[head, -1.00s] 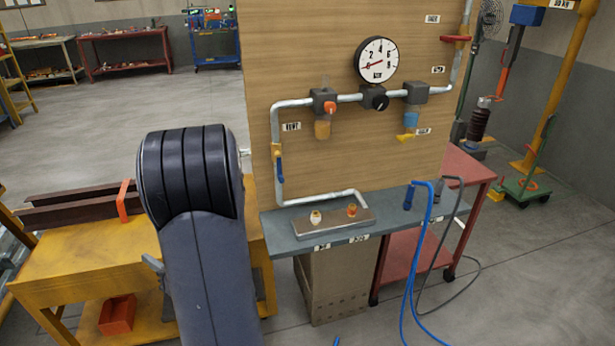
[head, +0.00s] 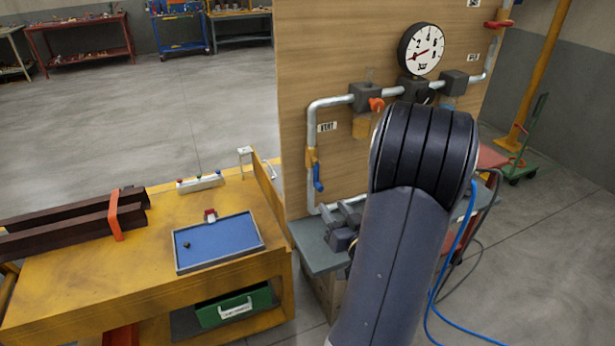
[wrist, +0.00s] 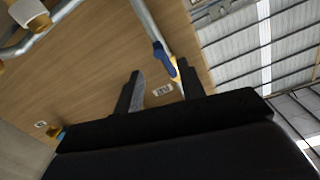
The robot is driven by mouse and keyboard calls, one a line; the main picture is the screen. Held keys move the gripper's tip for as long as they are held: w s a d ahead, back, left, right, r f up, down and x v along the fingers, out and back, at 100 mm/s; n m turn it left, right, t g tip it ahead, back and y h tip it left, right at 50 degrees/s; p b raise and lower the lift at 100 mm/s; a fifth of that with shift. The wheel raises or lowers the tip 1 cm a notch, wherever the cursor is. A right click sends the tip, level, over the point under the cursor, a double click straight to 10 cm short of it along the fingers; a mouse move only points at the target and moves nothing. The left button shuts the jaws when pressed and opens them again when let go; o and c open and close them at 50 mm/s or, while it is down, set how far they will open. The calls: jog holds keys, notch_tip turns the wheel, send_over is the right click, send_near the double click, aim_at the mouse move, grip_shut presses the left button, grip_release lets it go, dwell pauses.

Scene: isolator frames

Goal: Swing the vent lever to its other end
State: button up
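The vent lever (head: 318,178) is a blue handle on a yellow valve body (head: 311,157) on the left upright pipe. It points down along the pipe, beside the VENT label (head: 327,127). My gripper (head: 342,216) is low in front of the board, below the lever and apart from it, partly hidden by my arm. In the wrist view my gripper (wrist: 158,68) is open with nothing between its fingers. There the blue lever (wrist: 161,55) shows beyond the fingertips, near the right one, which partly hides the yellow valve.
The wooden board (head: 340,50) carries a gauge (head: 421,50), grey pipes and other valves, one with an orange knob (head: 376,104). A grey shelf (head: 313,250) juts out below. The yellow bench (head: 150,280) at left holds a blue tray (head: 217,243) and dark beams.

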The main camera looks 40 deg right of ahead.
aim_at(317, 185)
jog(key=p+x, duration=0.1)
jog(key=x, duration=0.4)
jog(key=p+x, duration=0.2)
jog(key=x, duration=0.4)
jog(key=shift+d, duration=0.25)
grip_shut()
